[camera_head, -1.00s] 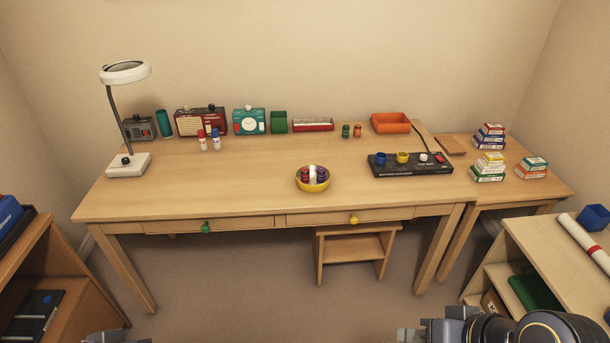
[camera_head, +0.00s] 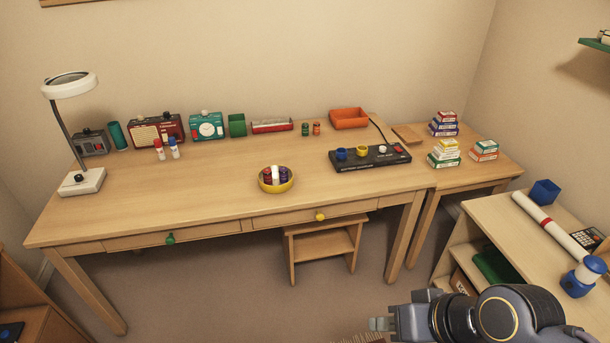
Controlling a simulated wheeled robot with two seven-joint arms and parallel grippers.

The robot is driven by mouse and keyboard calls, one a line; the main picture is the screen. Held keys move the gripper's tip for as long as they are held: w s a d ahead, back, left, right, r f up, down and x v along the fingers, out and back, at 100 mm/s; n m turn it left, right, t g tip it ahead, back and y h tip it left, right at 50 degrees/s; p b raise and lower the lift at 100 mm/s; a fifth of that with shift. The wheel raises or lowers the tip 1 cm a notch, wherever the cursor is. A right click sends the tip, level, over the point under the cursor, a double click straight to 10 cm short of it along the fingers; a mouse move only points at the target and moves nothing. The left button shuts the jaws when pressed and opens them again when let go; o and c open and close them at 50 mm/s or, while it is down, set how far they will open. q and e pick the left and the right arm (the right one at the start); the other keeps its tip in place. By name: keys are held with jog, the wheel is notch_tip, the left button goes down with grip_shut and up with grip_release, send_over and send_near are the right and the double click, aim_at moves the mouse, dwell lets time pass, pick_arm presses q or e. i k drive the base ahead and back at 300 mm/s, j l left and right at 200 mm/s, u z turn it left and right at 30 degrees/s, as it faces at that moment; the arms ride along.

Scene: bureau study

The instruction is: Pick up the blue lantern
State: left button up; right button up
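The blue lantern (camera_head: 583,277), with a blue base, a white middle and a blue top, stands upright on the low wooden cabinet (camera_head: 497,225) at the right edge. My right gripper (camera_head: 380,324) is at the bottom of the picture, over the floor, to the left of the cabinet and well apart from the lantern. It is seen from the side, so I cannot tell whether its fingers are open or shut. My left gripper is not in view.
On the cabinet are a white roll with a red band (camera_head: 550,224), a blue cup (camera_head: 545,191) and a calculator (camera_head: 587,238). The long desk (camera_head: 215,205) holds a lamp (camera_head: 82,181), radios and a yellow bowl (camera_head: 276,186). A stool (camera_head: 322,243) stands under it.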

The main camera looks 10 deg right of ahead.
aim_at(582, 278)
jog(key=z, duration=2.4)
jog(key=i+u, duration=0.2)
jog(key=i, duration=0.3)
jog(key=i+l+u, duration=0.15)
jog(key=i, duration=0.3)
jog(key=i+l+u, duration=0.2)
jog(key=i, duration=0.3)
